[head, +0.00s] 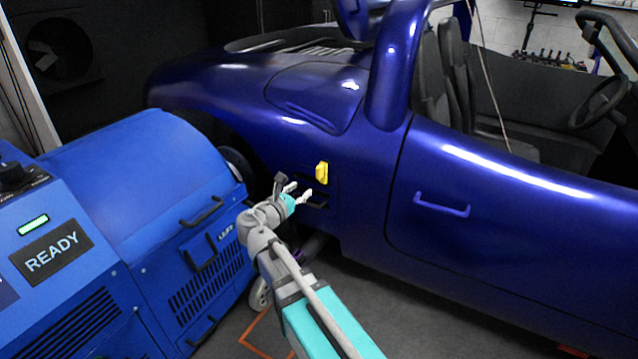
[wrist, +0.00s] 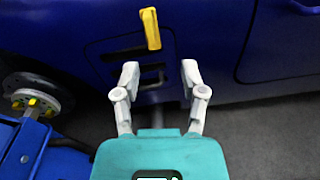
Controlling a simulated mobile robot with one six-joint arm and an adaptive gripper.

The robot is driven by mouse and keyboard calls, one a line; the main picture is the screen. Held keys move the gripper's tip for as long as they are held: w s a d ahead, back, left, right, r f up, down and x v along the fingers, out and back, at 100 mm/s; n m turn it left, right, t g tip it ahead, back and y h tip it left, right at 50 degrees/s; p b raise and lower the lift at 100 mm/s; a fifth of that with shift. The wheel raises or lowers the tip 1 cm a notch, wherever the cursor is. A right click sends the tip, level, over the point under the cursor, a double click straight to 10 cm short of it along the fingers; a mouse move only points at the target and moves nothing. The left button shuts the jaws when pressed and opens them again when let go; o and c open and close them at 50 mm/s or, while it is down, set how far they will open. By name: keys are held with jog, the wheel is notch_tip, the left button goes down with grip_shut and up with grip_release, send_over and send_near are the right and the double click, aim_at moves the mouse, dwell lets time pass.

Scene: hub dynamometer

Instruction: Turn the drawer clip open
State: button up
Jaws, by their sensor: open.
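The yellow clip (head: 321,172) sits on the side of the blue car, above a dark panel with a black handle (head: 316,204). In the wrist view the clip (wrist: 150,28) stands nearly upright, leaning slightly, at the top edge of the dark panel (wrist: 112,58). My gripper (head: 297,193) is in front of this panel, a little below and left of the clip in the head view. In the wrist view my gripper (wrist: 160,74) has its two fingers spread apart with nothing between them. The clip lies beyond the fingertips, apart from them.
A blue dynamometer unit (head: 130,190) with a READY sign (head: 51,250) stands close on the left. The wheel hub (wrist: 36,103) with yellow nuts is at the wrist view's left. The car door handle (head: 441,205) is to the right. Grey floor (wrist: 270,135) is clear at lower right.

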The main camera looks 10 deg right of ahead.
aim_at(317, 171)
jog(key=shift+w+a+f+n+t+b, duration=0.2)
jog(key=shift+a+f+n+t+b, duration=0.2)
jog(key=shift+a+n+t+b, duration=0.3)
jog(key=shift+w, duration=0.1)
jog(key=shift+x, duration=6.85)
jog(key=shift+d+f, duration=0.1)
jog(key=shift+f, duration=0.15)
grip_shut()
